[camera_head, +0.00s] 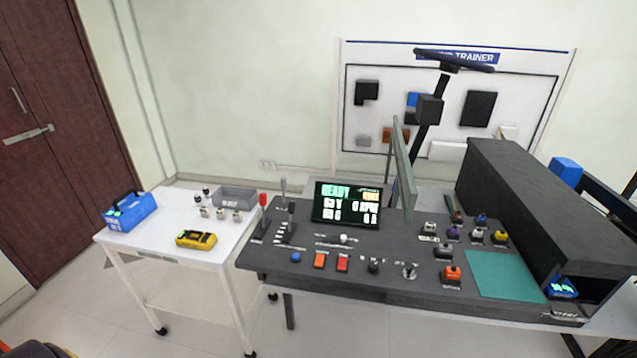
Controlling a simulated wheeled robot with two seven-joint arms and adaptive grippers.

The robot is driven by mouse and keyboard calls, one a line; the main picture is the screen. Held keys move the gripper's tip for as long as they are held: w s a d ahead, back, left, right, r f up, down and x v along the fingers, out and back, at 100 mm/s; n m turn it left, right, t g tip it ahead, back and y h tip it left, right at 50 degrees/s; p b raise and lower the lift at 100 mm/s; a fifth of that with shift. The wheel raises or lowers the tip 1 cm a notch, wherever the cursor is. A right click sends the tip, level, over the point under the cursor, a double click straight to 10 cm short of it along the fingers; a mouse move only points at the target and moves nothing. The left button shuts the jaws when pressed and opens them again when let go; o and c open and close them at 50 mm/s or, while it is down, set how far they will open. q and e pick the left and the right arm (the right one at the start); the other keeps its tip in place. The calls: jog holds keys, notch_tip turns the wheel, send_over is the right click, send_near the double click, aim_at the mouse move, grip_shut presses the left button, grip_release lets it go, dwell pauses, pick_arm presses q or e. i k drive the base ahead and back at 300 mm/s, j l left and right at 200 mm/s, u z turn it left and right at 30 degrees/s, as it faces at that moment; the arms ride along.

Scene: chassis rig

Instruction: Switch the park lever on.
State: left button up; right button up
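Several levers stand at the left end of the dark console (400,285). One has a red knob (263,200) and stands near the console's left edge. A grey-topped lever (283,187) stands behind it, and a black-knobbed lever (291,208) rises from a slotted plate to its right. A small lever with a pale knob (343,239) sits below the screen. The labels are too small to read, so I cannot tell which one is the park lever or its setting. Neither of my grippers shows in the head view.
A screen (346,203) reading "READY" stands behind the console's buttons, beside an upright grey-green panel (404,170). A white cart (150,238) at left holds a blue case (130,211), a yellow meter (196,240) and a grey bin (234,196). A dark housing (540,205) bounds the right.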

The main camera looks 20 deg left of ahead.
aim_at(263, 196)
jog(key=i+j+u, duration=0.15)
jog(key=u, duration=0.3)
jog(key=i+j+u, duration=0.2)
jog(key=u, duration=0.25)
